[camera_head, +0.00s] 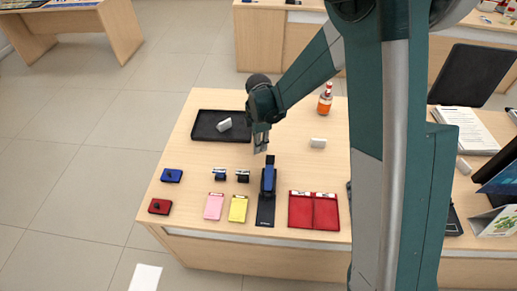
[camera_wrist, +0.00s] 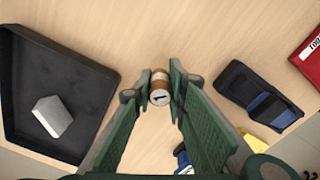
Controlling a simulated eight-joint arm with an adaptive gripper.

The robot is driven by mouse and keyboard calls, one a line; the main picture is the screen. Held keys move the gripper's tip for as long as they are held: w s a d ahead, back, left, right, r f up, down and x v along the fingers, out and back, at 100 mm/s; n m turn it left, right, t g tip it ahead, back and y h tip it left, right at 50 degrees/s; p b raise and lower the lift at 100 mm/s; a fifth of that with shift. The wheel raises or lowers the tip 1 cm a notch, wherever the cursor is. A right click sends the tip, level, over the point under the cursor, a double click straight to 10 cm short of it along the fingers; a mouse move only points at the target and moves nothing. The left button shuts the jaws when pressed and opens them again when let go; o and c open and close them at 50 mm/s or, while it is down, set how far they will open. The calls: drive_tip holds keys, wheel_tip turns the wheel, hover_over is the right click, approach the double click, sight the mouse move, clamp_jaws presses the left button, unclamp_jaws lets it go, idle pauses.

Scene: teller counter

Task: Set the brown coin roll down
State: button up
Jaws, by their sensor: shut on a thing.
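The brown coin roll (camera_wrist: 160,86), with a pale band bearing a dark mark, sits between my fingertips in the wrist view. My gripper (camera_wrist: 160,92) is shut on it. In the head view my gripper (camera_head: 260,146) hangs over the wooden counter (camera_head: 170,215), right of the black tray (camera_head: 205,134) and behind the blue and black stapler (camera_head: 267,190). The coin roll cannot be made out in the head view. Whether it touches the counter is unclear.
The tray holds a pale block (camera_wrist: 51,116). Bare wood surrounds my gripper.

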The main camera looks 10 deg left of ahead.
drive_tip(key=shift+f, duration=1.15)
drive_tip(key=shift+f+b, duration=0.15)
drive_tip(key=shift+b, duration=0.15)
drive_tip(key=o, duration=0.9)
drive_tip(key=shift+o, duration=0.2)
drive_tip(key=shift+r, duration=0.2)
wheel_tip(320, 180, up, 12)
drive_tip(key=shift+f+p, duration=0.1)
drive_tip(key=shift+p, duration=1.15)
drive_tip(key=shift+d, duration=0.1)
